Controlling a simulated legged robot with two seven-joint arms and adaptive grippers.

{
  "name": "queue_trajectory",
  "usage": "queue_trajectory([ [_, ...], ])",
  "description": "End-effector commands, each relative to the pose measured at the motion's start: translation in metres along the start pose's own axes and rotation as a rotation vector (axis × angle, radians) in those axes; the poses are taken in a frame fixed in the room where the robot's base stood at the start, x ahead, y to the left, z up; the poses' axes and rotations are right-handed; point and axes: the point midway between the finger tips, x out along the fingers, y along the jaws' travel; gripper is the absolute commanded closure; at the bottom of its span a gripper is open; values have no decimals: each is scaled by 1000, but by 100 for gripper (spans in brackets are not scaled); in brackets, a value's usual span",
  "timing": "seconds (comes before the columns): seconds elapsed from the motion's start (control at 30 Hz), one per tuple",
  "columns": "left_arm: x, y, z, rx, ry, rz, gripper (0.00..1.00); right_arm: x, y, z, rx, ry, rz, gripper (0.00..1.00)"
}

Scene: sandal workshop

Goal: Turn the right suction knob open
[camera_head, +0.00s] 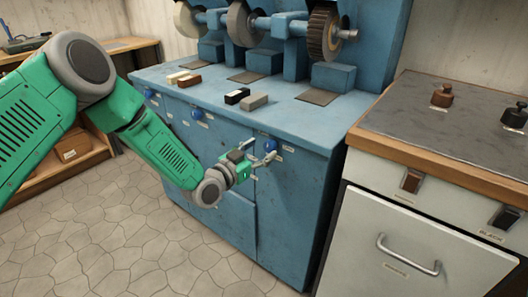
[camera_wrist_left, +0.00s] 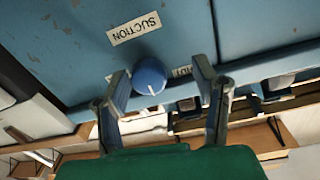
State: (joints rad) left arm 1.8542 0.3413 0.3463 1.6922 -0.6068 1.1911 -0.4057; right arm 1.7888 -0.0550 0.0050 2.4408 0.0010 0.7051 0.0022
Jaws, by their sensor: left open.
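The right suction knob (camera_head: 270,145) is a round blue knob on the front of the blue grinding bench, near its right end. It also shows in the left wrist view (camera_wrist_left: 150,76), with a white mark towards the lower edge of its face. A white SUCTION label (camera_wrist_left: 134,28) is above it there. My left gripper (camera_head: 262,153) is open in front of the bench, close to the knob. In the left wrist view its fingertips (camera_wrist_left: 162,80) are on either side of the knob, with gaps visible. The fingers partly hide two small labels beside it. My right gripper is out of view.
The blue bench (camera_head: 215,106) carries grinding wheels (camera_head: 322,32) and loose dark and grey blocks (camera_head: 254,101). Further blue knobs (camera_head: 197,114) sit along its front to the left. A white cabinet (camera_head: 375,250) with a handle stands close at the right. The tiled floor is clear.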

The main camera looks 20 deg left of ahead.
Motion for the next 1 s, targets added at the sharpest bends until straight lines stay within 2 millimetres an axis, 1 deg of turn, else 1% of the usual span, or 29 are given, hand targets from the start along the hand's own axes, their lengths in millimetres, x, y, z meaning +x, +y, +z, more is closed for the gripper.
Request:
queue_trajectory([
  [0.1,7,5,-2,8,-2,-1,47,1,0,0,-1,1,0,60],
  [0.33,10,11,-7,15,-4,0,47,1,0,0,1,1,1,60],
  [0.37,10,11,-6,15,-4,0,54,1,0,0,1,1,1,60],
  [0.4,10,10,-6,13,-4,0,68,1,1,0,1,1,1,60],
  [0.47,9,8,-4,10,-3,1,90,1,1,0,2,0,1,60],
  [0.5,8,8,-4,8,-2,4,96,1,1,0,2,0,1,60],
  [1.0,6,8,2,7,-15,2,96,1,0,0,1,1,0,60],
])
